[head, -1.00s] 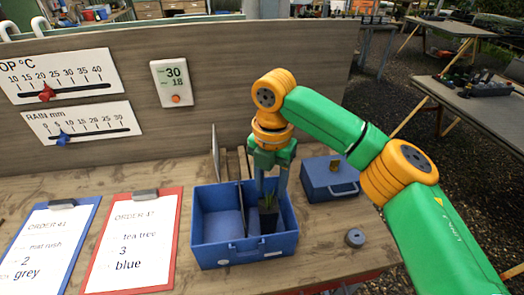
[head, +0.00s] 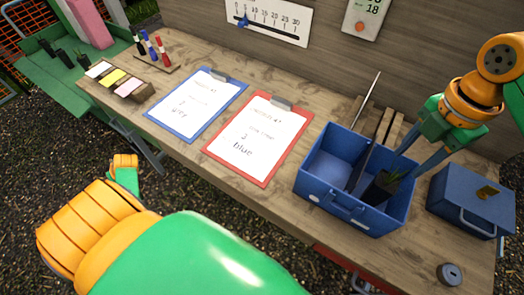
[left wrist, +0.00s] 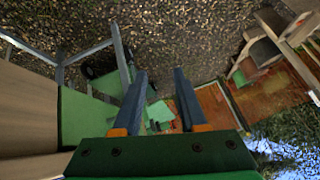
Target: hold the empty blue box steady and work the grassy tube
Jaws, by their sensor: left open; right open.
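The open blue box (head: 312,186) stands on the bench at right in the head view, with a dark divider across it. One dark tube with grassy leaves (head: 381,187) stands, slightly tilted, in its right compartment; the left compartment looks empty. My right gripper (head: 406,163) is open, its fingers reaching down over the right part of the box beside the tube's top; contact is unclear. My left gripper is open and empty in the left wrist view (left wrist: 160,78), over ground and away from the box. In the head view its fingers are not clear.
A closed blue case (head: 470,203) sits right of the box, a grey disc (head: 450,274) in front of it. Red (head: 262,137) and blue (head: 197,104) clipboards lie left of the box. Labelled blocks (head: 118,80) and a marker rack (head: 155,60) stand farther left.

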